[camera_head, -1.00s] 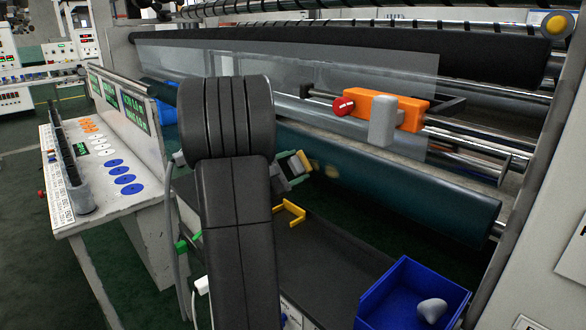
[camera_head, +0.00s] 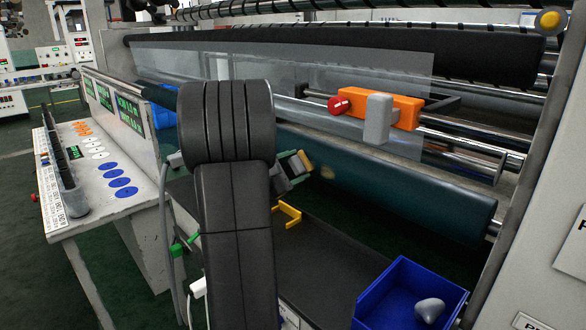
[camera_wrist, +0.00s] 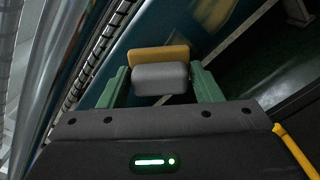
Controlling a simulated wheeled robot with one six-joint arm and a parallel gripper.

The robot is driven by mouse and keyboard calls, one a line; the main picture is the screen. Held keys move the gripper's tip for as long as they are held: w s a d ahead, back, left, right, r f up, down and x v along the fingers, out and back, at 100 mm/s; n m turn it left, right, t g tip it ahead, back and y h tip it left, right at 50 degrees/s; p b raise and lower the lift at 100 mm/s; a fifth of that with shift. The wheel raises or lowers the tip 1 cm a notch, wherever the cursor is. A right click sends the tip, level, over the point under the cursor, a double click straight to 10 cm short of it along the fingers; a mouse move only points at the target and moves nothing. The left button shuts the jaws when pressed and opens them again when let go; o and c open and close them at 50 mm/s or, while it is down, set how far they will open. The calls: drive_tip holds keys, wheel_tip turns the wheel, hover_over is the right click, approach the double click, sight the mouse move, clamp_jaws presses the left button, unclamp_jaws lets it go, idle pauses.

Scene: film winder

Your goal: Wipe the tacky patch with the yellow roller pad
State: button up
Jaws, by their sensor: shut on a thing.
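My gripper (camera_head: 290,172) is shut on the grey handle (camera_wrist: 160,78) of the yellow roller pad (camera_wrist: 158,55). Its green fingers stand on both sides of the handle in the wrist view. In the head view the yellow pad (camera_head: 304,160) points right toward the dark teal roller (camera_head: 400,186). A small pale tan patch (camera_head: 327,172), which looks like the tacky patch, shows on the roller just right of the pad. The pad appears apart from the patch in the head view; I cannot tell whether it touches the roller. My arm hides the roller's left part.
A yellow bracket (camera_head: 288,214) sits on the dark shelf (camera_head: 325,250) below. A blue bin (camera_head: 380,297) holding a grey object (camera_head: 430,310) stands at its right. An orange unit with a red knob (camera_head: 340,105) sits above the roller. A control desk (camera_head: 140,196) stands left.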

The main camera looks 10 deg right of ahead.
sight(332, 174)
drive_tip(key=shift+s+d+b, duration=0.45)
drive_tip(key=shift+s+b, duration=0.05)
drive_tip(key=shift+s, duration=0.25)
drive_tip(key=shift+s+d+b, duration=0.45)
drive_tip(key=shift+s+b, duration=0.05)
drive_tip(key=shift+s, duration=0.25)
drive_tip(key=shift+s+d+f+b, duration=0.15)
drive_tip(key=shift+s+d+b, duration=0.25)
drive_tip(key=shift+s+b, duration=0.2)
drive_tip(key=shift+s+d+b, duration=0.55)
drive_tip(key=shift+s+b, duration=0.1)
drive_tip(key=shift+s, duration=0.15)
drive_tip(key=shift+s+d+b, duration=0.6)
drive_tip(key=shift+s+b, duration=0.05)
drive_tip(key=shift+s, duration=0.15)
drive_tip(key=shift+s+d+b, duration=0.55)
drive_tip(key=shift+s+b, duration=0.1)
drive_tip(key=shift+s, duration=0.15)
drive_tip(key=shift+b, duration=0.35)
drive_tip(key=shift+w+a+r, duration=0.2)
drive_tip(key=shift+w, duration=0.05)
drive_tip(key=shift+w+a, duration=0.95)
drive_tip(key=shift+w, duration=0.5)
drive_tip(key=shift+w+a, duration=0.95)
drive_tip(key=shift+w, duration=0.55)
drive_tip(key=shift+w+a, duration=0.95)
drive_tip(key=shift+w, duration=0.5)
